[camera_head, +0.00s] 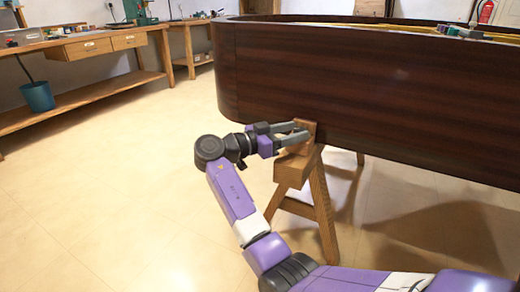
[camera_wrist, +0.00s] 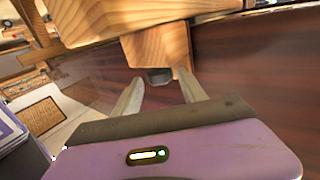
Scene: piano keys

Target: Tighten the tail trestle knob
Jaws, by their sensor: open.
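The wooden trestle (camera_head: 296,168) stands under the curved dark piano case (camera_head: 350,85), with a small upright block at its top against the case. In the wrist view the trestle's wood (camera_wrist: 160,46) fills the upper middle. A small dark knob (camera_wrist: 159,77) sticks out of the wooden block there. My gripper (camera_head: 299,131) is at the top of the trestle beside the case. In the wrist view its two fingers are apart, one on each side of the knob. I cannot tell whether they touch it. The knob cannot be made out in the head view.
The piano case wall runs close behind my gripper. A workbench (camera_head: 80,47) with drawers and a blue bin (camera_head: 38,96) stand at the left. A red fire extinguisher (camera_head: 485,12) is at the far right. The floor (camera_head: 120,160) left of the trestle is clear.

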